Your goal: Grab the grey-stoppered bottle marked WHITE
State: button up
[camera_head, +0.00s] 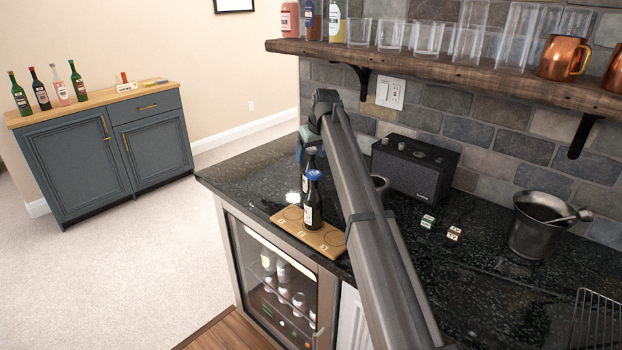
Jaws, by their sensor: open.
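Two dark bottles with white labels stand on a wooden board with ring marks (284,222) on the black counter. The front bottle (313,212) has a blue top. The rear bottle (305,172) is partly hidden behind it, and its top, close under my gripper, looks greyish. The label words are too small to read. My gripper (308,140) is open, at the far end of my arm, at the top of the rear bottle. My arm partly hides its fingers, and I cannot tell if they touch the bottle.
A black speaker (415,168) stands against the stone wall. Two small boxes (428,222) and a metal bucket (540,228) are to the right. A wooden shelf (450,70) with glasses overhangs the counter. A blue-grey cabinet (75,155) with several bottles stands far left.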

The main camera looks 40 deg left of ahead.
jog(key=shift+x, duration=1.35)
grip_shut()
